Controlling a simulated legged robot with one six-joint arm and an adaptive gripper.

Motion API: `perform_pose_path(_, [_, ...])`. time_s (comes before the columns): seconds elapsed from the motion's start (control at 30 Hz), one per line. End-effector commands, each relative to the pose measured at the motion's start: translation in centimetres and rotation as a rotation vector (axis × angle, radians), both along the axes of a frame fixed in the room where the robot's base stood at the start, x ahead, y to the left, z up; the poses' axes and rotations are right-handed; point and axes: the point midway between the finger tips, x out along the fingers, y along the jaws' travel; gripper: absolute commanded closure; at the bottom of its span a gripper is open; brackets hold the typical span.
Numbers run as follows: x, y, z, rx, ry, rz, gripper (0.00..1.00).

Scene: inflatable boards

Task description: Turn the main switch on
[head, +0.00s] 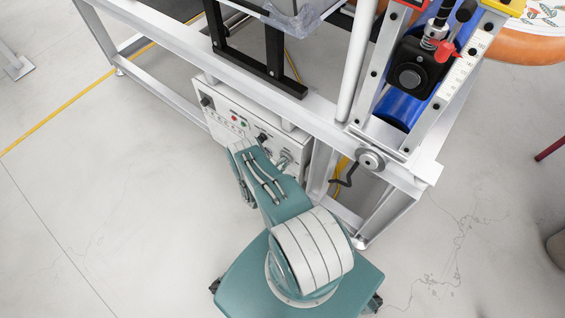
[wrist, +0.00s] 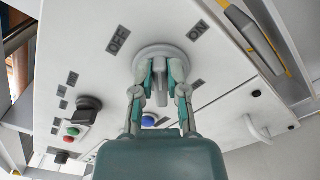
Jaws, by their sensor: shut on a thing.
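The main switch (wrist: 160,50) is a round light-grey rotary knob with a raised handle, on the white panel in the wrist view. A dark OFF label (wrist: 118,40) is at its upper left and an ON label (wrist: 198,31) at its upper right. My gripper (wrist: 163,74) has its fingers on either side of the handle and is shut on it. The handle is partly hidden between the fingers. In the head view, the white control panel (head: 218,122) sits under the frame, and my teal arm hides part of it.
The panel also carries a black knob (wrist: 88,103), a red button (wrist: 72,131) and a blue button (wrist: 148,121). Metal frame legs (head: 385,217) stand right of the panel. The floor at left is clear.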

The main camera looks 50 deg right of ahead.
Motion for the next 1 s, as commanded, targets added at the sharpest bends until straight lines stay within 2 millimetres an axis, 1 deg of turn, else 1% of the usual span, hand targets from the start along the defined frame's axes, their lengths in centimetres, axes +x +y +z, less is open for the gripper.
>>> perform_pose_path(0.3, [-0.5, -0.1, -0.6, 0.025, -0.298, -0.003, 1.00])
perform_pose_path(0.6, [-0.6, -0.1, -1.1, 0.046, -0.538, -0.005, 1.00])
perform_pose_path(0.8, [-0.7, -0.1, -1.4, 0.058, -0.642, -0.005, 1.00])
perform_pose_path(1.0, [-0.8, -0.1, -1.6, 0.063, -0.700, -0.006, 1.00])
